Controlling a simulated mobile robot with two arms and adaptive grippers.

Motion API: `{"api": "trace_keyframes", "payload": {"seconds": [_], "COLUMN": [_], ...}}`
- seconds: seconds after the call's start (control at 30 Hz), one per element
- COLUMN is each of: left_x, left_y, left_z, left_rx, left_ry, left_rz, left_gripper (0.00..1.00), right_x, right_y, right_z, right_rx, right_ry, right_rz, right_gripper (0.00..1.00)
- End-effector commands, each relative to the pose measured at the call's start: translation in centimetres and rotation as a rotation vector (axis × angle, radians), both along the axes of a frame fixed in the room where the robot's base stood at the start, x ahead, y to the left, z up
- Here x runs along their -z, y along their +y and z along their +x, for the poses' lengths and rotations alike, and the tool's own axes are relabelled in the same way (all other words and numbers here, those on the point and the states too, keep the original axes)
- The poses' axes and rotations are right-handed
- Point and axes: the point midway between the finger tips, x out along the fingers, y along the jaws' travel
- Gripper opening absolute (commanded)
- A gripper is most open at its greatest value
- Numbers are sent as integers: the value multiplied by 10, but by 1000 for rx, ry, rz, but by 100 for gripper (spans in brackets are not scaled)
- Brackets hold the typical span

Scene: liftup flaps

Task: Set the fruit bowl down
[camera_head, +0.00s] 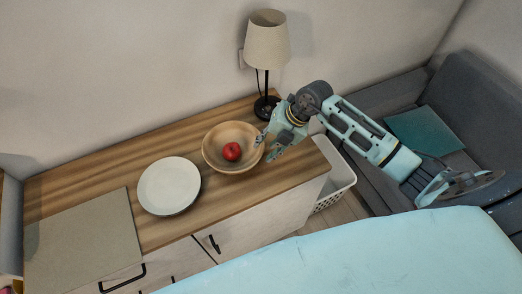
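The fruit bowl (214,149) is a round wooden bowl on the wooden cabinet top, with a red apple (232,151) inside. It looks upright, and I see no clear gap between it and the surface. My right gripper (266,149) is at the bowl's right rim, its two fingertips spread apart. It looks open; whether a finger touches the rim is hard to tell. My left gripper is not in view.
A white plate (169,186) lies left of the bowl, and a grey board (82,242) lies further left. A lamp (267,45) stands behind the gripper. A white basket (336,178) and a grey sofa (470,115) are to the right.

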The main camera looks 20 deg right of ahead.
Motion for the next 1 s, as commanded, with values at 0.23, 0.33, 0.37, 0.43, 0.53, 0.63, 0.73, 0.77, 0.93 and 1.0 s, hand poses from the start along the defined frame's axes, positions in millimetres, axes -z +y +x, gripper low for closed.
{"api": "trace_keyframes", "payload": {"seconds": [0.23, 0.33, 0.37, 0.43, 0.53, 0.63, 0.73, 0.77, 0.93, 1.0], "left_x": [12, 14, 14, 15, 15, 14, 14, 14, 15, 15], "left_y": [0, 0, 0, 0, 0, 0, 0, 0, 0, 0], "left_z": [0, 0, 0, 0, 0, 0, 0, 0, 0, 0], "left_rx": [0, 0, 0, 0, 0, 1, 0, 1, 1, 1], "left_ry": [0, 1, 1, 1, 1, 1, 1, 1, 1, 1], "left_rz": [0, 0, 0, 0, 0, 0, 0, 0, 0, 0], "left_gripper": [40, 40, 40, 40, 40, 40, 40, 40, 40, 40], "right_x": [-44, -56, -58, -62, -66, -66, -66, -66, -70, -80], "right_y": [-20, -25, -26, -28, -28, -28, -28, -28, -1, 31], "right_z": [-11, -14, -15, -16, -18, -18, -17, -17, -17, -16], "right_rx": [-1, 0, 0, 0, -1, -1, -1, -1, -28, -53], "right_ry": [-3, -2, -2, 0, 0, 0, 0, 0, -39, -90], "right_rz": [-4, -1, -1, -2, -1, 0, 0, 0, 91, 207], "right_gripper": [30, 30, 30, 30, 30, 30, 30, 30, 30, 30]}}
